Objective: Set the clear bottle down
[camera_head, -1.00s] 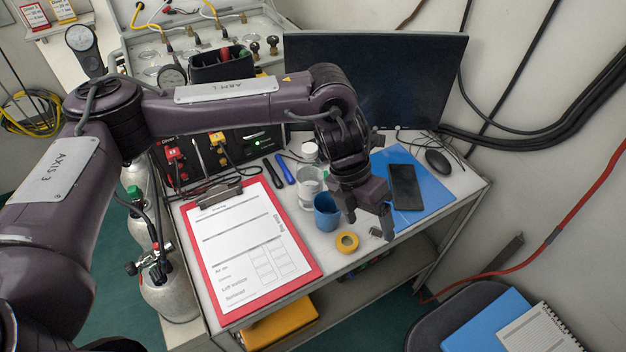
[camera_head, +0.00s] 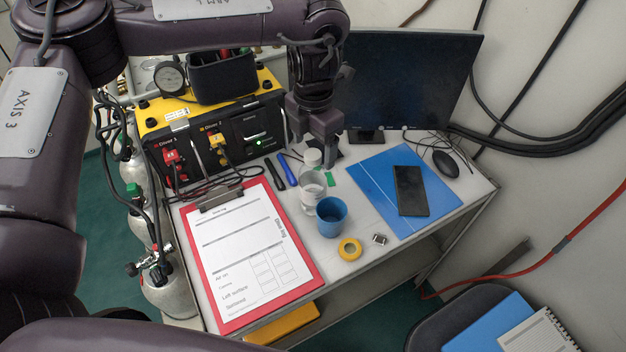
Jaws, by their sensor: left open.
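The clear bottle (camera_head: 313,190) with a white cap (camera_head: 313,158) stands upright on the white table, just behind and left of the blue cup (camera_head: 331,215). My left gripper (camera_head: 316,150) points down at the cap, its fingers spread open. One finger is left of the cap and the other is right of it and partly behind. I cannot tell whether either finger touches the bottle. My right gripper is not in view.
A red clipboard (camera_head: 310,268) lies left of the bottle. Yellow tape (camera_head: 349,249), a small metal item (camera_head: 380,239) and a black phone (camera_head: 410,190) on a blue folder (camera_head: 375,180) lie to the right. A monitor (camera_head: 410,85) and a yellow-topped panel box (camera_head: 150,122) stand behind.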

